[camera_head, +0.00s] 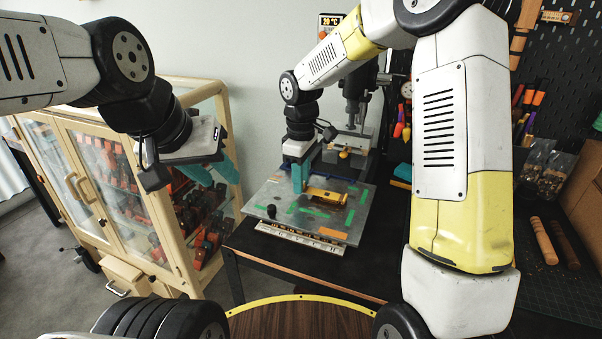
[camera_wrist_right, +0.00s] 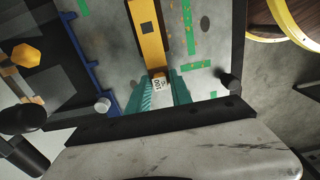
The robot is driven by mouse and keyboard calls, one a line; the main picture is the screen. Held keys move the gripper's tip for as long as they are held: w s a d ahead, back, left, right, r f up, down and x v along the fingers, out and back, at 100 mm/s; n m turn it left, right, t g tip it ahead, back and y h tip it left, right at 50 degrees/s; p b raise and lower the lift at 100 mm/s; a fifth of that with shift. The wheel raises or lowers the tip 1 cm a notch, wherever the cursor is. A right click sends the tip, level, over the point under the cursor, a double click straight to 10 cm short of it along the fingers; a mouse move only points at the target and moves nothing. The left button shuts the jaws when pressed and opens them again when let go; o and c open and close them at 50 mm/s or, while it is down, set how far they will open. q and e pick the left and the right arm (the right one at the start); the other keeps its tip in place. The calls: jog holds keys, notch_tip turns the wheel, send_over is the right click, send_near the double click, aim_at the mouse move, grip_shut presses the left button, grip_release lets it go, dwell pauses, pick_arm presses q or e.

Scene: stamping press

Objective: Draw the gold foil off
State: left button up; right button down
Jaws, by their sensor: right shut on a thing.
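The gold foil (camera_head: 322,193) is a narrow gold strip lying over the grey metal plate (camera_head: 283,195). My right gripper (camera_head: 302,180) is low over the plate at the strip's left end. In the wrist view its teal fingers (camera_wrist_right: 160,88) are closed around that near end. My left gripper (camera_head: 212,172) is open and empty, left of the plate in front of the cabinet.
Green tape pieces (camera_head: 305,211) and a black knob (camera_head: 271,211) are on the plate. The stamping press (camera_head: 353,100) stands behind it. A glass-door cabinet (camera_head: 120,170) is at the left. Wooden handles (camera_head: 544,240) and tools are at the right. The dark table front (camera_head: 300,254) is clear.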

jog(key=shift+r, duration=1.7)
jog(key=shift+r, duration=0.15)
